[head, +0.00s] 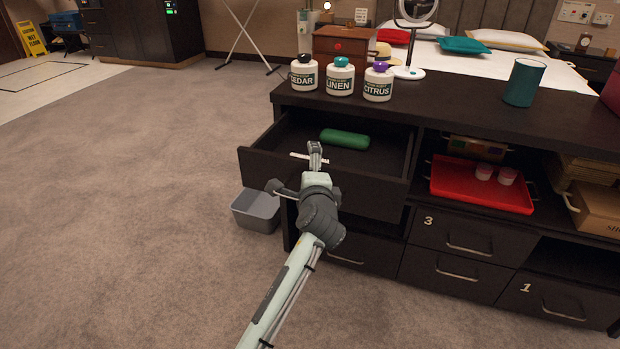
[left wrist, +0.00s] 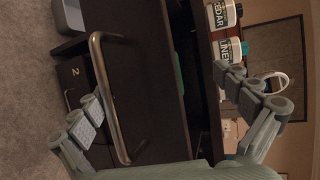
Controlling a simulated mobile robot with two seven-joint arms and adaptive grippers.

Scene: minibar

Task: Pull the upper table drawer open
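The upper table drawer (head: 375,191) is pulled out of the dark table, and its inside shows. A green cylinder (head: 345,138) lies in it toward the back. My left gripper (head: 295,169) is at the drawer's front. In the left wrist view, the two fingers of my left gripper (left wrist: 165,108) stand wide apart. The drawer's metal bar handle (left wrist: 108,95) lies between them, closer to the left finger, and I cannot tell whether they touch. The drawer front (left wrist: 150,75) fills the middle of that view. My right gripper is not in view.
Bottles labelled CEDAR (head: 304,74), LINEN (head: 340,79) and CITRUS (head: 378,84) stand on the tabletop above the drawer. A teal cup (head: 524,83) stands further right. A grey bin (head: 256,212) is on the floor beside the table. A red tray (head: 480,190) sits in an open shelf.

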